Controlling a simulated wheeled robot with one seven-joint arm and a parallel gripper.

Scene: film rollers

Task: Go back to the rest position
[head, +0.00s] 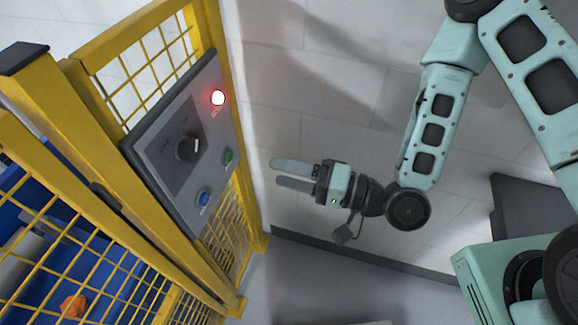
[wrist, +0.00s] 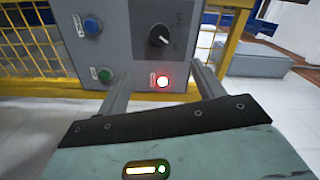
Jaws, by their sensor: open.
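My gripper (head: 292,174) is open and empty in the head view. Its two grey fingers point left toward the grey control panel (head: 166,125), with a gap between them and the panel. In the wrist view the fingers (wrist: 158,80) are spread apart below the panel (wrist: 130,42). The panel carries a black rotary knob (head: 188,149), a lit red light (head: 218,97), a green button (head: 228,157) and a blue button (head: 203,198). In the wrist view the red light (wrist: 162,82) shows between the fingers.
A yellow mesh fence (head: 135,55) holds the panel and runs along the left. Behind it are blue equipment and an orange object (head: 73,305). A white wall (head: 310,90) with a dark baseboard (head: 350,255) stands behind my arm. A dark grey block (head: 520,215) is at the right.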

